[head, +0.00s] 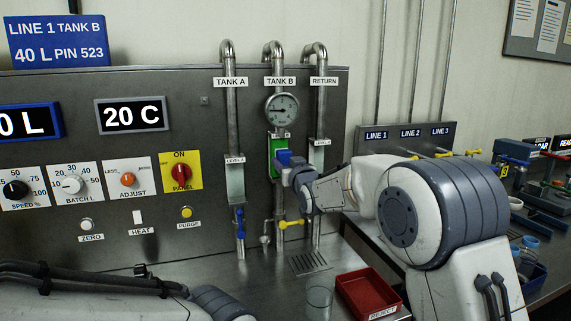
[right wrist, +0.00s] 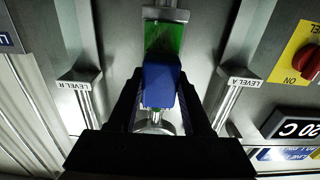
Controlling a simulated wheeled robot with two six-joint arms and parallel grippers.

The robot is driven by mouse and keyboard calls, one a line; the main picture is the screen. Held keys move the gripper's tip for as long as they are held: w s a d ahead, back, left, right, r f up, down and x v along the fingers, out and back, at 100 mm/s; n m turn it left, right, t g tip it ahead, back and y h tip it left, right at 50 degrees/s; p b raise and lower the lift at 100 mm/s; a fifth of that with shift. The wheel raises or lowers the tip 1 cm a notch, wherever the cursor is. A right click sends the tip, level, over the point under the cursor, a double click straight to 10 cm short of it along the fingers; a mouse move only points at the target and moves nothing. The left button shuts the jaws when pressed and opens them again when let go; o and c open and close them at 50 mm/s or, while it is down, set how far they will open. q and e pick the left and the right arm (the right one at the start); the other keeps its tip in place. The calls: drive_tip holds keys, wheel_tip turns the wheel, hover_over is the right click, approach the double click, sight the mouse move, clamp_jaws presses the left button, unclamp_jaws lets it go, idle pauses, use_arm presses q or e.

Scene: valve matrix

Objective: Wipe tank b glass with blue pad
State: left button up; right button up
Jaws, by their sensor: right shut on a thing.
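The tank B glass (head: 272,145) is a green-filled sight tube on the panel's middle pipe, under the TANK B label and gauge. My right gripper (head: 287,162) is shut on the blue pad (head: 283,156) and holds it at the front of the glass, covering part of it. In the right wrist view, the pad (right wrist: 160,84) sits between the two dark fingers (right wrist: 159,78), with the green glass (right wrist: 165,38) showing right beyond it. Whether the pad presses on the glass I cannot tell. Part of my left arm shows at the bottom left; its gripper is out of view.
Level glasses flank it on the TANK A (head: 235,178) and RETURN (head: 318,157) pipes. A yellow valve handle (head: 291,222) and a blue one (head: 239,222) sit below. A red reject tray (head: 368,297) and a clear beaker (head: 319,297) stand on the counter.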

wheel_tip(320, 180, down, 6)
drive_tip(key=b, duration=0.5)
idle(0.4)
drive_tip(key=b+v, duration=0.4)
drive_tip(key=v, duration=0.2)
drive_tip(key=shift+r, duration=0.1)
